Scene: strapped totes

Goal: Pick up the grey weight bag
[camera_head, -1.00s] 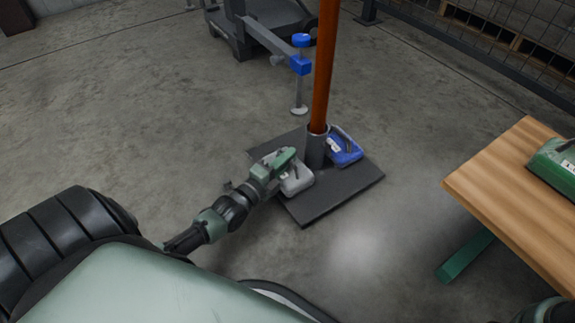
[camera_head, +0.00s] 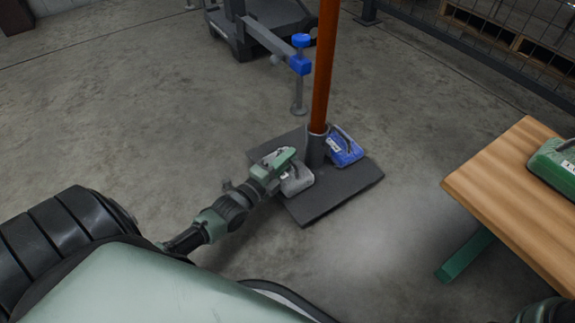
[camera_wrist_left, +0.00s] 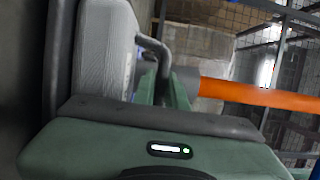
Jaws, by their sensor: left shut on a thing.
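The grey weight bag (camera_head: 300,181) lies on the dark base plate (camera_head: 325,208), left of the orange pole. My left gripper (camera_head: 285,170) reaches it from the left in the head view and is shut on it, partly covering it. In the left wrist view the grey bag (camera_wrist_left: 95,50) fills the upper left, with its dark handle (camera_wrist_left: 155,52) beside the gripper's finger (camera_wrist_left: 180,95). The exact contact is mostly hidden by the gripper body. A sliver of my right arm may show at the lower right corner; its gripper is out of view.
The orange pole (camera_head: 325,70) stands in a socket on the plate. A wooden table (camera_head: 515,195) with a green bag (camera_head: 555,165) is at right. A cart (camera_head: 262,25) stands behind. Floor at left is clear.

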